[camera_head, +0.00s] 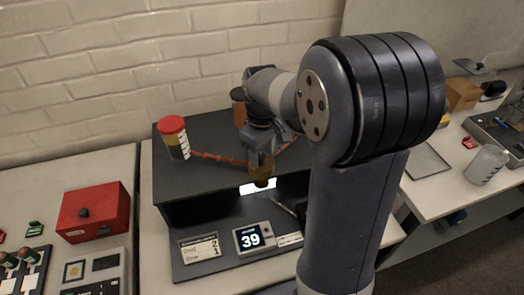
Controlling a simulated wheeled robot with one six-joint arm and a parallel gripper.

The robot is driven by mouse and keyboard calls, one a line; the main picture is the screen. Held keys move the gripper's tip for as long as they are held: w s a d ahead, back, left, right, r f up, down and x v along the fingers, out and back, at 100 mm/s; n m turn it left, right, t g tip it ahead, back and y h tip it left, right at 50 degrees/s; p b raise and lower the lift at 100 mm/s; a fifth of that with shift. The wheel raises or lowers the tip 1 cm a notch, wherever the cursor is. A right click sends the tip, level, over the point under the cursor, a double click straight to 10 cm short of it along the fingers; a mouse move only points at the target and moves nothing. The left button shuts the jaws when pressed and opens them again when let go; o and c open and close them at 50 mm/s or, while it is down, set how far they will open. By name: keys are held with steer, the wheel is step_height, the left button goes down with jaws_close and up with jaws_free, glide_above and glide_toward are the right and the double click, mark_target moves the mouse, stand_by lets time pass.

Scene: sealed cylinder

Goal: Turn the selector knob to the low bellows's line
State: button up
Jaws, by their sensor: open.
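My gripper (262,172) points down over the front edge of a dark bench unit (190,200), near its middle; its jaws are open. No selector knob shows clearly; a small dark reddish piece at the fingertips could be part of it, but I cannot tell. A red-capped cylinder with yellow and dark bands and white marks (174,138) stands on the unit's left top. An orange-red line (215,157) runs from it towards the middle, behind my gripper. A brown cylinder (237,95) is mostly hidden behind my arm. I cannot tell which bellows is low.
A display reading 39 (252,238) and a printed card (200,248) sit on the unit's lower front. A red box (94,212) stands on the left bench. My arm hides the unit's right side.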

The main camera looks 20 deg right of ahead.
steer(key=shift+c, duration=0.4)
steer(key=c, duration=0.9)
steer(key=shift+m, duration=0.3)
steer(key=m, duration=0.5)
steer(key=shift+a+p, duration=0.1)
steer(key=shift+p, duration=0.3)
steer(key=m, duration=0.6)
steer(key=shift+m, duration=0.3)
steer(key=o, duration=1)
